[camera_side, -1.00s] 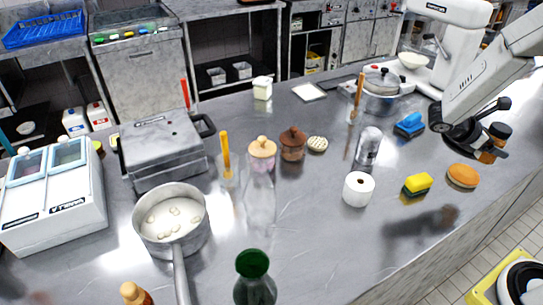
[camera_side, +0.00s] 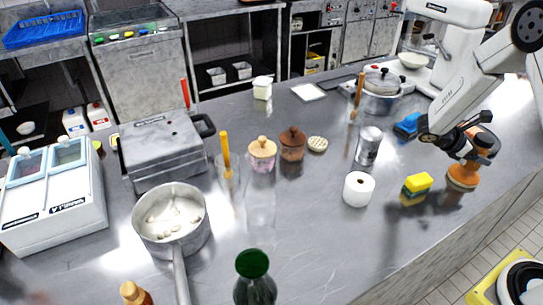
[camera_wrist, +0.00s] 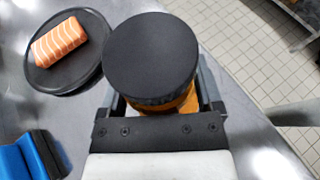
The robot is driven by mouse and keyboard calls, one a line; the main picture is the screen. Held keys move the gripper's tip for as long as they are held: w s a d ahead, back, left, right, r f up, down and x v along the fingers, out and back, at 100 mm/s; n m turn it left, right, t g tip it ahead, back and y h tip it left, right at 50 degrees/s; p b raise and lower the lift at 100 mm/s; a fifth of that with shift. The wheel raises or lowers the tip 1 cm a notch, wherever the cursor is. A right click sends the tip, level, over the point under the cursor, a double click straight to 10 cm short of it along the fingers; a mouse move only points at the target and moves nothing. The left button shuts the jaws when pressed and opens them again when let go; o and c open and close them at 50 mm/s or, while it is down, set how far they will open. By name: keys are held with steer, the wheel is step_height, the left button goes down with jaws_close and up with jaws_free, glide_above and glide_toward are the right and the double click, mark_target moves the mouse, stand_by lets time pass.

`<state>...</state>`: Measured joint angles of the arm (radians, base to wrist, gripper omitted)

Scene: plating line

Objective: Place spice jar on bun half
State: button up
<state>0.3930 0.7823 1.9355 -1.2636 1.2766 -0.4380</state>
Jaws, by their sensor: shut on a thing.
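My gripper (camera_side: 470,150) is shut on the spice jar, an orange-brown jar with a wide black lid. The jar (camera_side: 466,169) is roughly upright at the right of the counter in the side view. In the wrist view the black lid of the jar (camera_wrist: 150,55) fills the space between my fingers. The tan bun half (camera_side: 461,184) lies on the counter directly below the jar in the side view. I cannot tell whether the jar touches it. In the wrist view the bun half is hidden by the jar and gripper.
A yellow sponge (camera_side: 418,183) lies left of the bun half. A white roll (camera_side: 358,189) and a metal can (camera_side: 368,145) stand further left. A blue item (camera_side: 407,125) is behind. A salmon piece (camera_wrist: 65,42) lies on a black plate (camera_wrist: 93,74). The counter's front edge is close.

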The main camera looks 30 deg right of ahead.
steer(key=shift+f, duration=0.8)
steer(key=shift+f, duration=0.1)
steer(key=o, duration=1.3)
steer(key=shift+c, duration=0.2)
steer(key=shift+w+a, duration=0.1)
steer(key=shift+a, duration=0.05)
steer(key=v, duration=1.1)
steer(key=shift+a+r, duration=0.3)
